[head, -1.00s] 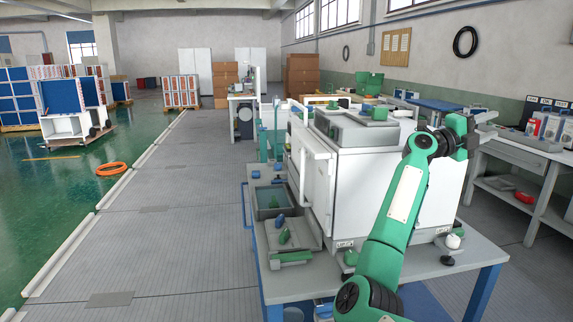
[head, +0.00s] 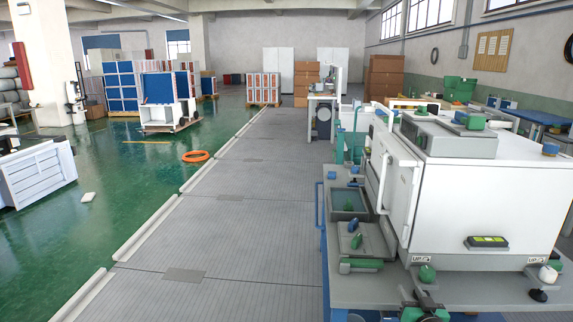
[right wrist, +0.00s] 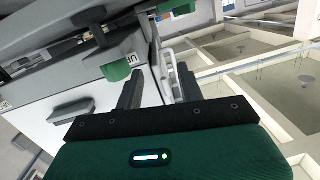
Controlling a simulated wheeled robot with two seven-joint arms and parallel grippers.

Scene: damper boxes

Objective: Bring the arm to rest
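My right gripper (head: 426,305) shows only in part at the bottom edge of the head view, in front of the workbench. In the right wrist view its two dark fingers (right wrist: 160,76) stand apart with nothing held between them. Beyond the fingers that view shows the pale side of a box and a green knob (right wrist: 116,70). The rest of my right arm is below the head picture. My left gripper is in neither view.
A large white box (head: 500,195) stands on the grey workbench (head: 375,290), with a black and yellow device (head: 487,242) on its front. A small open tray (head: 348,203) lies to its left. The grey walkway (head: 240,230) left of the bench is clear. An orange ring (head: 196,156) lies on the green floor.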

